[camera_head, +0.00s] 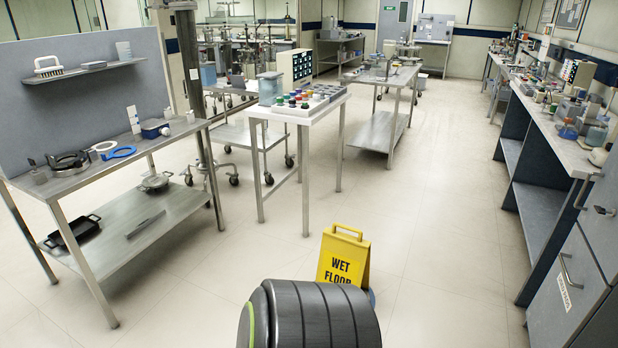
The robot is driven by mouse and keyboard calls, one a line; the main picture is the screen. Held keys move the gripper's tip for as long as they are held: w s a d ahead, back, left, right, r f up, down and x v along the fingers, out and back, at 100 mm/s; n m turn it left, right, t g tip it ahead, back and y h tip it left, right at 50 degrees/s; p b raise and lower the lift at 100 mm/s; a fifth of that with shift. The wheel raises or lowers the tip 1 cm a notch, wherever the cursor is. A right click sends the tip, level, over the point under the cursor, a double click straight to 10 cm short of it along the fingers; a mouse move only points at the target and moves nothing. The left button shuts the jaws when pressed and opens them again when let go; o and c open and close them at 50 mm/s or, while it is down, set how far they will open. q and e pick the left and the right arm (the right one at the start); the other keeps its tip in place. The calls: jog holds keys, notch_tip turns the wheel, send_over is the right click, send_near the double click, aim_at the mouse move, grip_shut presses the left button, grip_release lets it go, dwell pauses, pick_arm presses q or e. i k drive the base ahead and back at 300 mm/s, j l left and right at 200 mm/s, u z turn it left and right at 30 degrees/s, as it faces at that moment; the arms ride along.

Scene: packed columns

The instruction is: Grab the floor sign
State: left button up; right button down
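A yellow wet floor sign (344,256) stands upright on the pale tiled floor near the bottom middle of the head view. It has black lettering and a handle loop at its top. A dark grey ribbed rounded body at the bottom middle, with a green edge line, hides the sign's lower part. Neither of my grippers shows in this view.
A small white-topped table (300,106) with colored caps stands behind the sign. A steel bench (105,155) stands at the left. A long counter with drawers (565,150) runs along the right. The floor (440,215) between sign and counter is clear.

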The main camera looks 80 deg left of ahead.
aim_at(344, 258)
jog(key=u, duration=2.45)
jog(key=i+l+u, duration=0.1)
jog(key=i+l, duration=0.25)
jog(key=i+j, duration=0.05)
jog(key=i, duration=0.05)
